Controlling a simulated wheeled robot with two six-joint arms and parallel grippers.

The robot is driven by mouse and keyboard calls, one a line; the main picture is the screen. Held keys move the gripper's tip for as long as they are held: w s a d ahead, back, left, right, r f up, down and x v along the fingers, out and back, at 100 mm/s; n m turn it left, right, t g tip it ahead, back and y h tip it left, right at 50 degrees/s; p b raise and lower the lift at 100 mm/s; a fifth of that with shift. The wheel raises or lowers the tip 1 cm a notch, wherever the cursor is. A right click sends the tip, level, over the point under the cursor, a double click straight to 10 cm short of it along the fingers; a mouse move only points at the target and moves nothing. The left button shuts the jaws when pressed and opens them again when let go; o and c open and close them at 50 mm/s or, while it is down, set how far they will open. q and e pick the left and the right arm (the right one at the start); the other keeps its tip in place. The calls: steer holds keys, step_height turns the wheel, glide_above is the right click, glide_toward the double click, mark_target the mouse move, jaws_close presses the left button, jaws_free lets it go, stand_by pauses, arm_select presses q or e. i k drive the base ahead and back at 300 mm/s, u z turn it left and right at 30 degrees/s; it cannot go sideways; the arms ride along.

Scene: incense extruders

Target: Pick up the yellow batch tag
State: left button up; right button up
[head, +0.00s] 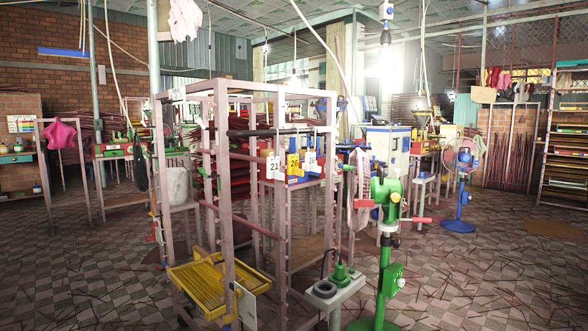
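The yellow batch tag (293,164) hangs on the pinkish metal rack, below a dark horizontal bar (262,133). It carries a dark number that looks like 26. A white tag (272,168) with a number that looks like 21 hangs to its left. Another white tag (311,162) hangs to its right. Blue parts show close around the yellow tag. Neither of my grippers is in the head view.
The rack's front post (222,190) stands left of the tags. A yellow slatted tray (196,284) sticks out low at left. A green machine (385,250) stands at front right. Tiled floor (480,275) strewn with sticks is fairly open at right.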

mark_target(292, 163)
steer(key=z, duration=0.7)
steer(key=i, duration=1.05)
